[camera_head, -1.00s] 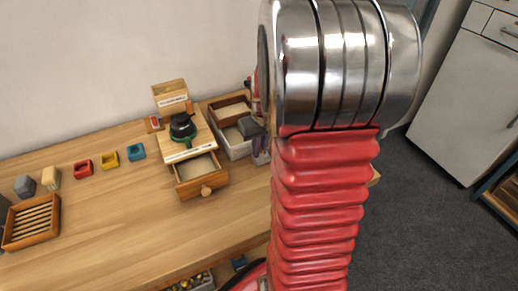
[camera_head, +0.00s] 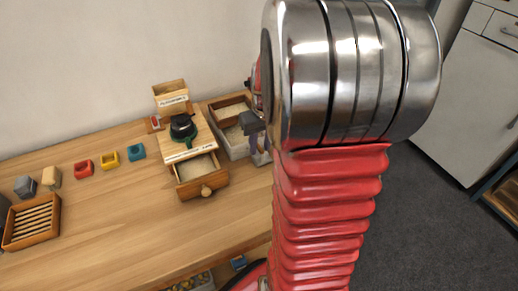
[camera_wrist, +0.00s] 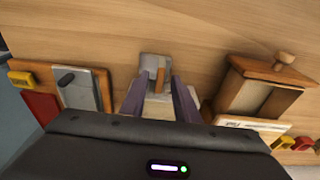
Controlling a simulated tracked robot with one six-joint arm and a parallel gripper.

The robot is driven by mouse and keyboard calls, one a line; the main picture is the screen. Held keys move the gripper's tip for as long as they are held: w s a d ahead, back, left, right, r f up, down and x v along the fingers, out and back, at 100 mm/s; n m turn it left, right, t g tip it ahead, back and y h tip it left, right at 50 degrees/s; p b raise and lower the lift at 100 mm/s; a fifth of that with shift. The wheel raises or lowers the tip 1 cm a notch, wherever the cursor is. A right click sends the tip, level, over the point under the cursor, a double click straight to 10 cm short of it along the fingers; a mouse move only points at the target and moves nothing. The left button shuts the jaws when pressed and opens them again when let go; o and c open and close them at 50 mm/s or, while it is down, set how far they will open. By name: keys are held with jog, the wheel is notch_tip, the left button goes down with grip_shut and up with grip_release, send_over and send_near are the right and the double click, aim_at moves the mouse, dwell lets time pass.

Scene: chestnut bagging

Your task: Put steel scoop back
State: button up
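My gripper's two purple-grey fingers (camera_wrist: 158,92) point down toward the table in the wrist view, with a clear gap between them. A grey metal piece (camera_wrist: 147,66) with an orange-brown strip shows just past the fingertips; it looks like the steel scoop. The strip does not visibly touch either finger. Whether the metal piece touches them I cannot tell. In the head view my gripper (camera_head: 254,130) is partly hidden behind my arm, beside the bins at the right of the table.
A wooden mill box (camera_head: 188,143) with an open drawer (camera_head: 203,188) stands left of my gripper. Wooden and white bins (camera_head: 238,147) are close by. A grey plate with a dark handle (camera_wrist: 82,90) lies left in the wrist view. The table front (camera_head: 130,225) is clear.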

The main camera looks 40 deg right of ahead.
notch_tip(320, 180, up, 9)
jog(key=s, duration=0.1)
jog(key=shift+s+a+r, duration=0.2)
jog(key=shift+a, duration=0.1)
dwell(0.6)
jog(key=s+a+r+n+t, duration=0.1)
jog(key=s+a, duration=0.2)
jog(key=a, duration=0.5)
jog(key=s+a+r+n+t, duration=0.1)
jog(key=s+a, duration=0.1)
jog(key=a, duration=0.7)
jog(key=s+a+r+n+t, duration=0.1)
jog(key=s+a+r, duration=0.1)
jog(key=a, duration=0.7)
jog(key=shift+s+t, duration=0.4)
jog(key=shift+s, duration=0.4)
jog(key=shift+d, duration=0.1)
